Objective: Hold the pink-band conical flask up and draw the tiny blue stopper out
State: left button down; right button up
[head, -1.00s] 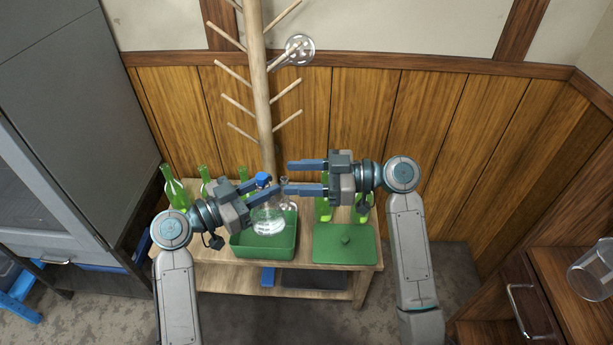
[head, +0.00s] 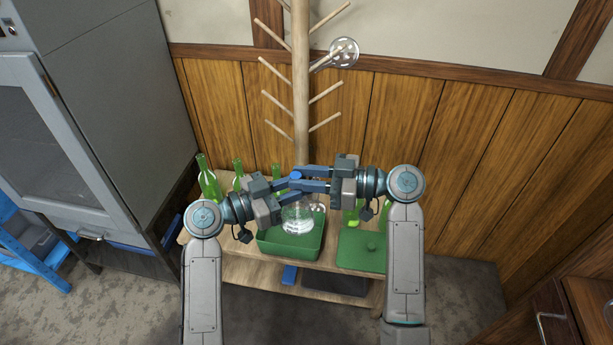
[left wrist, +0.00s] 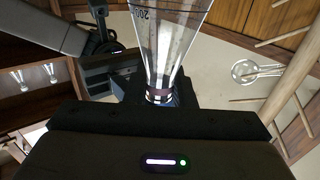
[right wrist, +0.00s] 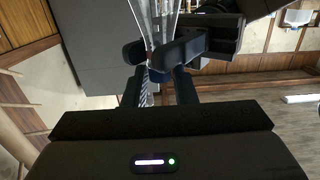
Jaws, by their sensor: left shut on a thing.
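The clear conical flask (head: 298,218) is held up over the green tub in the head view. Its glass body and pink band (left wrist: 159,92) show in the left wrist view. My left gripper (head: 290,186) is shut on the flask's neck. The tiny blue stopper (head: 296,176) sits at the flask's mouth, partly covered by fingers. It also shows as a small blue patch in the right wrist view (right wrist: 155,73). My right gripper (head: 304,179) reaches in from the right, its fingers apart on either side of the stopper. Whether they touch it is hidden.
Green bottles (head: 208,180) stand behind. A wooden peg stand (head: 300,80) rises close behind my grippers, with a round flask (head: 343,52) on one peg.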

grip_shut()
jog(key=shift+r, duration=2)
